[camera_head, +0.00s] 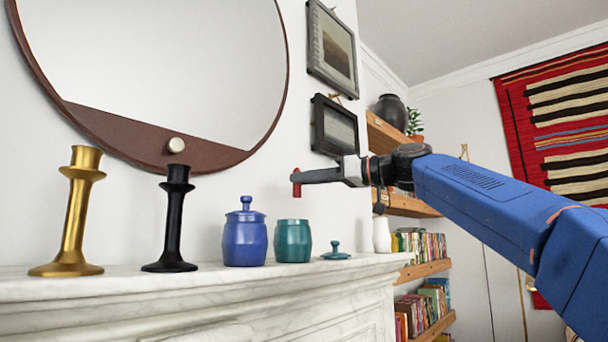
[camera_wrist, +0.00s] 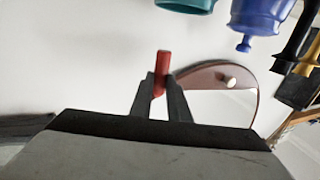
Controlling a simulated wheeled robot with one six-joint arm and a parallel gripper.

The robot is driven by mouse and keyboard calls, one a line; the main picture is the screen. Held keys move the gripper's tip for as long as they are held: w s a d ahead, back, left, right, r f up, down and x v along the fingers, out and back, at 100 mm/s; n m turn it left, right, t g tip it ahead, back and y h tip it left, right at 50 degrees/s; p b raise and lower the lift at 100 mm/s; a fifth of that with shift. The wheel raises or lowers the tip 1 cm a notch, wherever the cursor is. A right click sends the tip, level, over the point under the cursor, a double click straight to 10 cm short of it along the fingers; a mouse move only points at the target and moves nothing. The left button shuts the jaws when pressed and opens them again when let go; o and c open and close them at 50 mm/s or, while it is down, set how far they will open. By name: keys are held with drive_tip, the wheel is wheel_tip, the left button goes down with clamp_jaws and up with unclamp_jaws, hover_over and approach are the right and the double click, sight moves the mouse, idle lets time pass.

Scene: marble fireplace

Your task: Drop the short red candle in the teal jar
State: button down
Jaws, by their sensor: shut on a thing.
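My gripper (camera_head: 301,177) is shut on the short red candle (camera_head: 296,185) and holds it upright in the air, above the teal jar. The candle also shows between the fingers in the wrist view (camera_wrist: 161,68). The teal jar (camera_head: 292,242) stands on the marble mantel without its lid; its inside is hidden from this low angle. In the wrist view part of the teal jar (camera_wrist: 185,4) shows at the top edge. The teal lid (camera_head: 336,251) lies on the mantel to the right of the jar.
A lidded blue jar (camera_head: 245,235) stands just left of the teal jar. Farther left on the mantel (camera_head: 210,282) are a black candlestick (camera_head: 174,220) and a gold candlestick (camera_head: 75,215). A round mirror (camera_head: 150,70) and two frames hang behind. Shelves with books stand at the right.

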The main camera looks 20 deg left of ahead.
drive_tip(key=shift+s+f, duration=0.15)
drive_tip(key=shift+f, duration=3.6)
drive_tip(key=c, duration=1.1)
unclamp_jaws()
drive_tip(key=shift+r, duration=3.95)
